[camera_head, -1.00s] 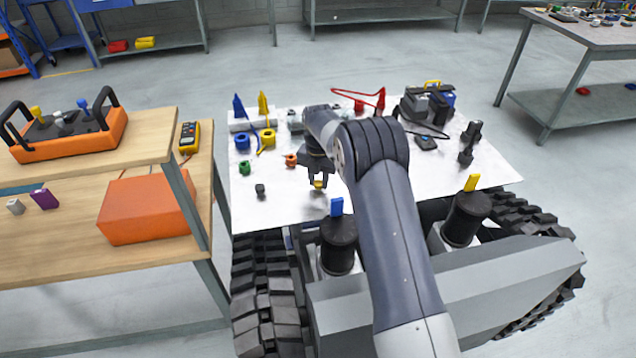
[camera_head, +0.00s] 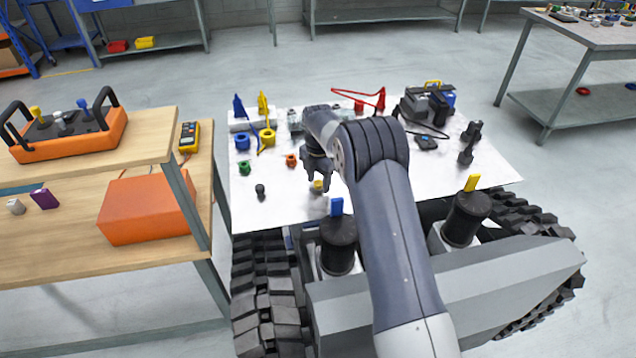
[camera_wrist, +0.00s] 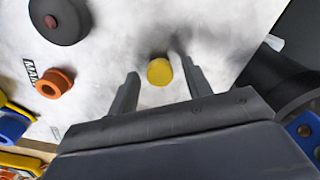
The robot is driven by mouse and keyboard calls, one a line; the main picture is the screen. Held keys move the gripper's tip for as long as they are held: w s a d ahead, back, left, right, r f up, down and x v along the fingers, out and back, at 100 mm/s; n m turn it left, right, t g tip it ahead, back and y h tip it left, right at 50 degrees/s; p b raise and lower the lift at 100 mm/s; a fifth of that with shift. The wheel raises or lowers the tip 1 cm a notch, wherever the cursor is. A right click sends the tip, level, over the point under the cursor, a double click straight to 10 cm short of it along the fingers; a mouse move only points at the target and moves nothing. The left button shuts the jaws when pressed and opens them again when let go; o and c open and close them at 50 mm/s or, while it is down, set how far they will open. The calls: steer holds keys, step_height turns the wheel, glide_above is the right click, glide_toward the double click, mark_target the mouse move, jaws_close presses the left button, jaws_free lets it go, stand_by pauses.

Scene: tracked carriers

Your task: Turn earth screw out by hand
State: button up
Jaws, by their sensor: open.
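A short yellow cylinder (camera_head: 318,186) stands on the white work surface near its front edge. I cannot tell for sure whether it is the earth screw. In the wrist view the yellow cylinder (camera_wrist: 159,72) shows its round top between my fingertips, with a gap on both sides. My gripper (camera_head: 322,180) points down beside it, open and empty. Its two fingers (camera_wrist: 163,78) are spread wide in the wrist view. A small dark knobbed piece (camera_head: 260,190) stands to the left on the same surface.
An orange ring (camera_head: 291,160), a green ring (camera_head: 244,167) and blue and yellow rings lie beyond. A black post with a blue tab (camera_head: 337,240) stands close in front of my gripper. A wooden bench (camera_head: 160,160) is at the left.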

steer(key=m, duration=1.3)
steer(key=shift+m, duration=0.4)
steer(key=m, duration=0.5)
steer(key=shift+m, duration=0.3)
steer(key=m, duration=0.5)
steer(key=c, duration=0.8)
steer(key=n, duration=0.6)
steer(key=shift+n, duration=1.8)
